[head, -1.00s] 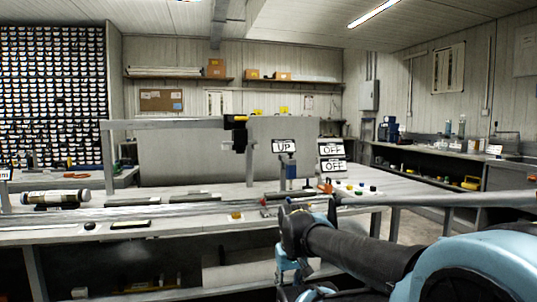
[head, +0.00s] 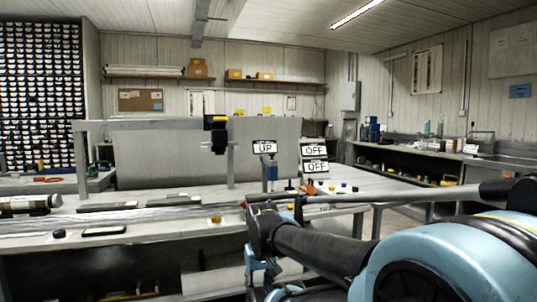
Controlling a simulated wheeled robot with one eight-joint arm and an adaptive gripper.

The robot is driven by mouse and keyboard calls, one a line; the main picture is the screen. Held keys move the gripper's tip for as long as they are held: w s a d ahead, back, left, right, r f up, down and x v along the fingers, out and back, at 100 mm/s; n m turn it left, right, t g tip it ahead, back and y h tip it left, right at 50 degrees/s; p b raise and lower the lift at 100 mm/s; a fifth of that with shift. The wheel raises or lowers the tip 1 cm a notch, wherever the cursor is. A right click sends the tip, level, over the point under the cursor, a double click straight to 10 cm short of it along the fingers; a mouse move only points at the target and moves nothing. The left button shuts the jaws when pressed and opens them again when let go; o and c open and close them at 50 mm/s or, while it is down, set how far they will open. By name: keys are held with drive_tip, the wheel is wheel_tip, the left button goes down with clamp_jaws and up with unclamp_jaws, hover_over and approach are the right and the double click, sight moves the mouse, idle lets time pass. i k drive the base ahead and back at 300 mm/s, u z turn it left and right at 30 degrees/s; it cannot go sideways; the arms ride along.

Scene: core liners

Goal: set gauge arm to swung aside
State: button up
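A gantry-like grey frame (head: 150,125) stands on the bench, with a black and yellow device (head: 216,133) hanging from its right part. This may carry the gauge arm, but I cannot tell for certain. A small blue post (head: 271,172) stands to its right under a sign reading UP (head: 265,147). Two signs reading OFF (head: 314,150) stand farther right. My arm reaches in from the lower right, folded in front of the bench and apart from the device. My gripper's fingers cannot be made out.
The long bench (head: 180,221) runs across the view, with a striped cylinder (head: 28,203) at its left and a small yellow object (head: 216,219) near its front edge. Small coloured knobs (head: 342,187) sit at the right. A side counter (head: 400,150) lines the right wall, with open floor before it.

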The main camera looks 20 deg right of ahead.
sight(271, 164)
drive_tip(key=i, duration=0.85)
drive_tip(key=z, duration=0.55)
